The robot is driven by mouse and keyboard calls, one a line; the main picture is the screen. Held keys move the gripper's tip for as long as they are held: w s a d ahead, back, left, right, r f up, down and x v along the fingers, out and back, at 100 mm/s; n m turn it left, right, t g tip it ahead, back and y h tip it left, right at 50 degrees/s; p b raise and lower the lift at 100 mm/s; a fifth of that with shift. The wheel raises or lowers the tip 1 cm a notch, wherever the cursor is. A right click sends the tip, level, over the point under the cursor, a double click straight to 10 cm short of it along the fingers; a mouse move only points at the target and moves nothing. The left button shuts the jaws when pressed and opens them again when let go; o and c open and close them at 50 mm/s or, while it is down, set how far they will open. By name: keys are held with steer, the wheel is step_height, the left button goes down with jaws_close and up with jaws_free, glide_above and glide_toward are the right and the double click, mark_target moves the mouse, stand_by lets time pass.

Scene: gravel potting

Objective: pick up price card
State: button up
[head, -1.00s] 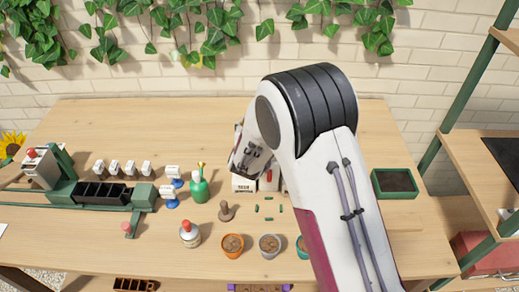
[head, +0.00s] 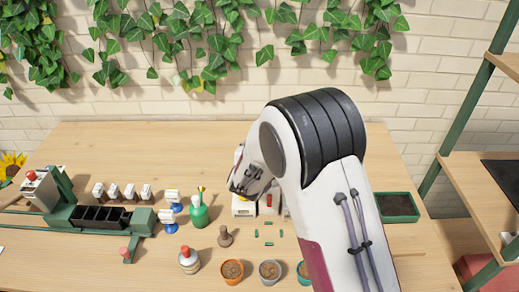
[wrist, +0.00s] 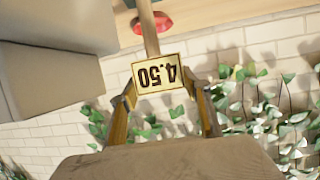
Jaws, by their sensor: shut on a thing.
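The price card (wrist: 158,76) shows in the wrist view as a small cream plate with a gold edge, reading 4.50 upside down, with a brown stake running to the top of the picture. My gripper (wrist: 166,92) has one finger on each side of the card and is shut on it. In the head view my arm hides the fingertips and the card. My wrist there is above the back middle of the table, by a white box.
A green spray bottle (head: 198,211) and a brown tamper (head: 225,237) stand near the white box (head: 243,205). Several pots, including an orange one (head: 231,272), line the front. A green tray (head: 397,206) lies right. The table (head: 150,145) is bare at the back.

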steer(key=shift+r, duration=4.15)
